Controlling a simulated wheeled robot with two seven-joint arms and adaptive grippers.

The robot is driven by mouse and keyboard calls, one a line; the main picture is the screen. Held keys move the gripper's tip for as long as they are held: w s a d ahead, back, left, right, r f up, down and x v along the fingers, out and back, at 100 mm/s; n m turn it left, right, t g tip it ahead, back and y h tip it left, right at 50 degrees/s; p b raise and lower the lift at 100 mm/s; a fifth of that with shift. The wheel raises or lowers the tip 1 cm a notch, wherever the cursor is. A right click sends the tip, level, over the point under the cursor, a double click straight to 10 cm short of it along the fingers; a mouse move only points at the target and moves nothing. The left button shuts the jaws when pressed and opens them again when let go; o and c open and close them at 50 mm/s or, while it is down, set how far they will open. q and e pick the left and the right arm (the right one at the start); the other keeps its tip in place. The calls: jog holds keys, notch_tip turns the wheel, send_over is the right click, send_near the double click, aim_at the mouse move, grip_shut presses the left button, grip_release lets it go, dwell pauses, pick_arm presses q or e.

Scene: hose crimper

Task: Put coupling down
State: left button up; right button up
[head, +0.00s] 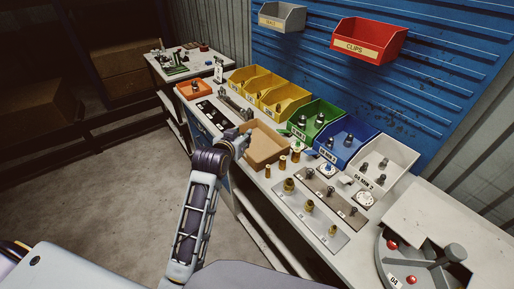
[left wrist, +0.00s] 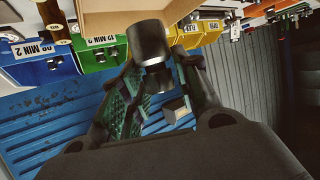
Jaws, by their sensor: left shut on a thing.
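My left gripper (head: 243,140) is over the workbench, at the left side of an open brown cardboard box (head: 263,146). In the left wrist view the fingers (left wrist: 158,82) are shut on a grey metal coupling (left wrist: 149,42), a cylinder with a narrower dark part between the fingers. The coupling's wide end points toward the brown box, which shows behind it in that view (left wrist: 205,10). I cannot tell whether the coupling touches the box. In the head view the coupling is too small to make out. My right gripper is not in view.
Yellow bins (head: 268,92), a green bin (head: 314,121), a blue bin (head: 346,141) and a white bin (head: 383,161) line the back. Brass fittings stand on a grey plate (head: 310,212) at the right. A round crimper (head: 425,262) stands at the near right.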

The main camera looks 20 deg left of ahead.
pick_arm(q)
jog(key=w+r, duration=1.1)
jog(key=r, duration=0.3)
jog(key=w+f, duration=0.2)
jog(key=f, duration=0.6)
jog(key=w+d+f+m+h, duration=0.1)
jog(key=w+f, duration=0.1)
jog(key=f, duration=0.6)
jog(key=shift+d+f+h, duration=0.2)
jog(key=shift+f+h, duration=0.05)
jog(key=shift+h, duration=0.05)
jog(key=shift+f, duration=2.5)
